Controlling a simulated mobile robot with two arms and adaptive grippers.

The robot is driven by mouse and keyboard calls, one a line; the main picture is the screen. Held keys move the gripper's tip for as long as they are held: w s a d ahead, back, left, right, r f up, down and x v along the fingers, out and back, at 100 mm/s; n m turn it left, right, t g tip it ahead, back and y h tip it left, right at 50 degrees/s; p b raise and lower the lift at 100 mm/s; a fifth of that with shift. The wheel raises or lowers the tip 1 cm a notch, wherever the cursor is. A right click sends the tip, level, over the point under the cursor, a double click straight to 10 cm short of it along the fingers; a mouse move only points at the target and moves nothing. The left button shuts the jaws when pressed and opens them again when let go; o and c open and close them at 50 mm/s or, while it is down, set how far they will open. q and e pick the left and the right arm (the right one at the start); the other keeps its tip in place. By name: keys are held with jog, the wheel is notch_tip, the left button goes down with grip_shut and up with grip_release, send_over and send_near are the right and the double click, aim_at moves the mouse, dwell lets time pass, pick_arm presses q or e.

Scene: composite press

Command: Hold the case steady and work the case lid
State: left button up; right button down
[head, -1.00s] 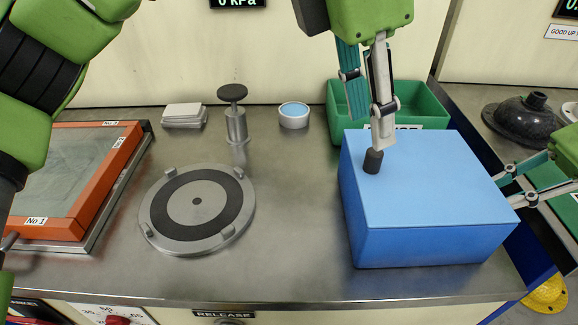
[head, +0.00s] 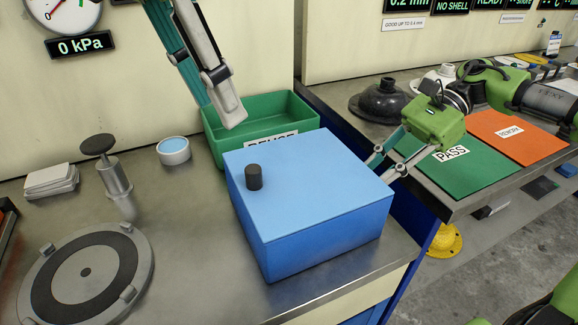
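The blue case (head: 318,235) stands on the metal bench. Its lighter blue lid (head: 310,175) lies flat and closed on top, with a short black knob (head: 254,177) near its left edge. My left gripper (head: 222,108) hangs above and behind the knob, clear of the lid and holding nothing visible. Its fingers overlap in the view, so their gap is unclear. My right gripper (head: 380,170) is at the right side of the case, fingers spread and tips close to the lid's right edge. I cannot tell whether they touch it.
A green bin (head: 291,108) stands close behind the case. A round plate (head: 85,272), a black-topped post (head: 112,170) and a small round dish (head: 174,150) are to the left. A green PASS mat (head: 470,165) lies to the right. The bench's front edge is close to the case.

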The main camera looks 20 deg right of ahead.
jog(key=c, duration=1.7)
grip_release()
jog(key=v, duration=1.2)
